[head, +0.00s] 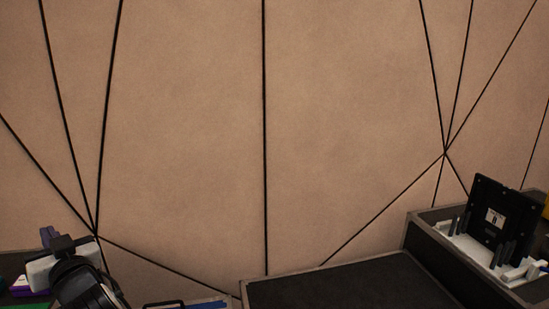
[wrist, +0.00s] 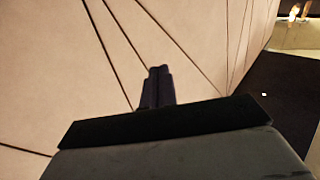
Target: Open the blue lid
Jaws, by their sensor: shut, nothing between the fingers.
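A blue strip (head: 208,304), with a thin black handle-like bar (head: 165,303) beside it, shows at the bottom edge of the head view. It may be part of the blue lid; most of it is cut off by the frame, so I cannot tell its position. My gripper (head: 47,233) is at the lower left of the head view, to the left of the blue strip and apart from it. In the wrist view its dark fingers (wrist: 158,72) are together and empty, with the wall behind them. No blue lid shows in the wrist view.
A black-topped surface with a raised rim (head: 345,290) lies at the bottom centre and looks bare. A grey tray (head: 434,214) at the right holds a black panel (head: 497,220) and white parts. A tan panelled wall (head: 190,130) fills the back. Purple and green items (head: 30,286) lie at the far left.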

